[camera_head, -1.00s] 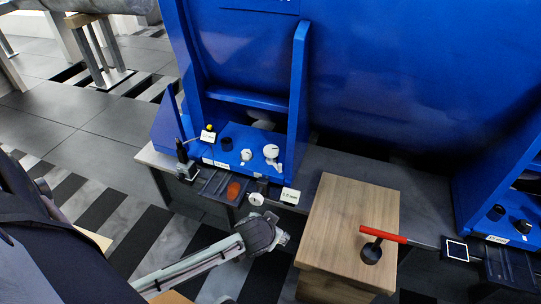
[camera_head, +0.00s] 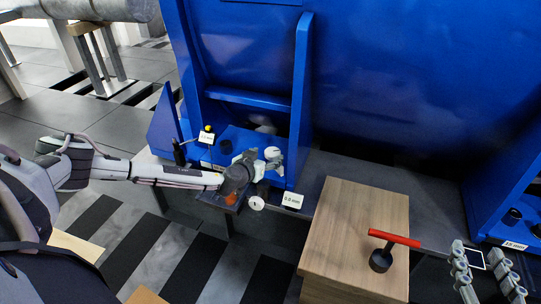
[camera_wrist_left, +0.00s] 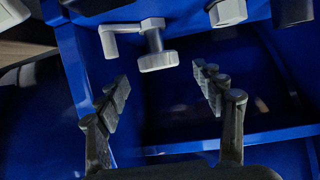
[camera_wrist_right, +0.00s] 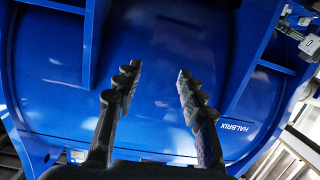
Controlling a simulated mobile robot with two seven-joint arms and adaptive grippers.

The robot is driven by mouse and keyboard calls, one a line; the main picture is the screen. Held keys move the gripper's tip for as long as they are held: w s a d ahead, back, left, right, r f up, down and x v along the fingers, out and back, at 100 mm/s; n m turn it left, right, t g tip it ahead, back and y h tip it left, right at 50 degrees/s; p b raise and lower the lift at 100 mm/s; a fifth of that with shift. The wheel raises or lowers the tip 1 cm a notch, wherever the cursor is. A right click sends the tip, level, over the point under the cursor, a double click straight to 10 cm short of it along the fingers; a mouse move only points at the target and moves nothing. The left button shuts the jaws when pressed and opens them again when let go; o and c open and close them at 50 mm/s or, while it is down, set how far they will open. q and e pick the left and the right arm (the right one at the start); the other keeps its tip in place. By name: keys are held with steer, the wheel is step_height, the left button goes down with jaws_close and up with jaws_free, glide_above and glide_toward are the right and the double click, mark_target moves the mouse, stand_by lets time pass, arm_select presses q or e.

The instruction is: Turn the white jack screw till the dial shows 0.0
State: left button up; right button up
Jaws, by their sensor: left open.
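The white jack screw (camera_wrist_left: 157,48) has a ridged round head and sits on a blue surface beside a white angled bracket (camera_wrist_left: 108,42) in the left wrist view. In the head view its white head (camera_head: 272,153) shows at the tip of my left gripper (camera_head: 268,167). In the left wrist view that gripper (camera_wrist_left: 160,82) is open, its fingers apart and the screw just beyond them, not clasped. A white round dial (camera_head: 256,202) hangs at the bench edge; its needle is too small to read. My right gripper (camera_wrist_right: 156,72) is open and empty at the lower right (camera_head: 488,262).
A label (camera_head: 292,200) ending in "mm" stands right of the dial. A wooden block (camera_head: 345,220) carries a red-handled tool (camera_head: 393,238). A blue upright (camera_head: 301,100) rises behind the screw. An orange object (camera_head: 231,199) lies below my left gripper.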

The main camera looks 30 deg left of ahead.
mark_target(270, 154)
arm_select(q)
steer(key=shift+x, duration=1.8)
steer(key=shift+d, duration=0.1)
arm_select(e)
steer(key=r, duration=0.1)
steer(key=a+r+t+y, duration=0.1)
steer(key=shift+a+r, duration=0.15)
steer(key=shift+r, duration=0.15)
arm_select(q)
steer(key=shift+f, duration=0.1)
steer(key=c, duration=1.2)
